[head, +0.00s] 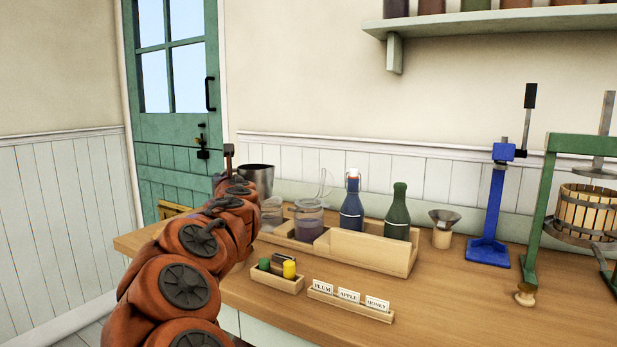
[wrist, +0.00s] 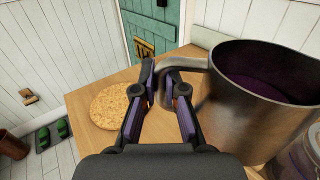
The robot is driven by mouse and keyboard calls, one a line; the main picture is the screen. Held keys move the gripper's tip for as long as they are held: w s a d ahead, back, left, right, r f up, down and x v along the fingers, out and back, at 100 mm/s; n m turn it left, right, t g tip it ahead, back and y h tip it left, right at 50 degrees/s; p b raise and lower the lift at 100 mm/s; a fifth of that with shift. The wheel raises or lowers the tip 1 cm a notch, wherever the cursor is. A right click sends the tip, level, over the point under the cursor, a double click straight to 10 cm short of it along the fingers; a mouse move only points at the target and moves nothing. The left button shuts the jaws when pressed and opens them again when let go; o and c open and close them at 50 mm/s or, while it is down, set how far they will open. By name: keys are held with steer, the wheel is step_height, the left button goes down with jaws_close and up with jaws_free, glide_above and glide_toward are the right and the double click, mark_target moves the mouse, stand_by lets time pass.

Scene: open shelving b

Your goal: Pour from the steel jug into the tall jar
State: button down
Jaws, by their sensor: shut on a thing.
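The steel jug (head: 258,180) is grey metal and looks about upright at the left end of the bench. In the wrist view the jug (wrist: 255,105) holds dark purple liquid. My gripper (wrist: 163,86) is shut on its handle at the jug's left side. The jug's base is hidden, so I cannot tell how far it is off the bench. A clear glass jar (head: 272,212) stands just right of my arm, partly hidden. A glass jar with purple contents (head: 309,225) and a raised lid stands beside it. I cannot tell which is the tall jar.
A wooden crate (head: 370,250) holds a blue bottle (head: 352,208) and a green bottle (head: 397,212). A small box (head: 277,281) and a label rack (head: 350,302) sit in front. A bare cork mat (wrist: 110,106) lies left of the jug. A funnel and presses stand right.

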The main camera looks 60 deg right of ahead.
steer(key=shift+s+d+r+m+p, duration=0.25)
steer(key=shift+r+m+p, duration=0.15)
steer(key=shift+r, duration=0.2)
steer(key=shift+s+d+r+m+p, duration=0.2)
steer(key=shift+r+m+p, duration=0.1)
steer(key=shift+r+m, duration=0.25)
steer(key=shift+s+d+r+m+p, duration=0.15)
steer(key=shift+s+r+m+p, duration=0.15)
steer(key=shift+r, duration=0.35)
steer(key=shift+s+d+r+m+h+p, duration=0.2)
steer(key=shift+s+d+r+m+p, duration=0.15)
steer(key=shift+r+m+p, duration=0.2)
steer(key=shift+s+d+r+m+h+p, duration=0.2)
steer(key=shift+s+d+r+m+p, duration=0.1)
steer(key=shift+d+r+m+p, duration=0.25)
steer(key=shift+s+d+r+m+t+p, duration=0.2)
steer(key=shift+s+r+m+t+p, duration=0.1)
steer(key=shift+s+r+m, duration=0.2)
steer(key=shift+s+d+r+m+h+p, duration=0.15)
steer(key=shift+s+d+r+m+p, duration=0.25)
steer(key=shift+d+r+m+p, duration=0.15)
steer(key=shift+s+d+r+m+h+p, duration=0.15)
steer(key=shift+s+d+r+m+p, duration=0.2)
steer(key=shift+r+p, duration=0.3)
steer(key=shift+s+d+r+m+p, duration=0.1)
steer(key=shift+r+m+p, duration=0.1)
steer(key=shift+m+p, duration=0.1)
steer(key=shift+s+d+r+m+p, duration=0.15)
steer(key=shift+s+r+m+p, duration=0.1)
steer(key=shift+p, duration=0.1)
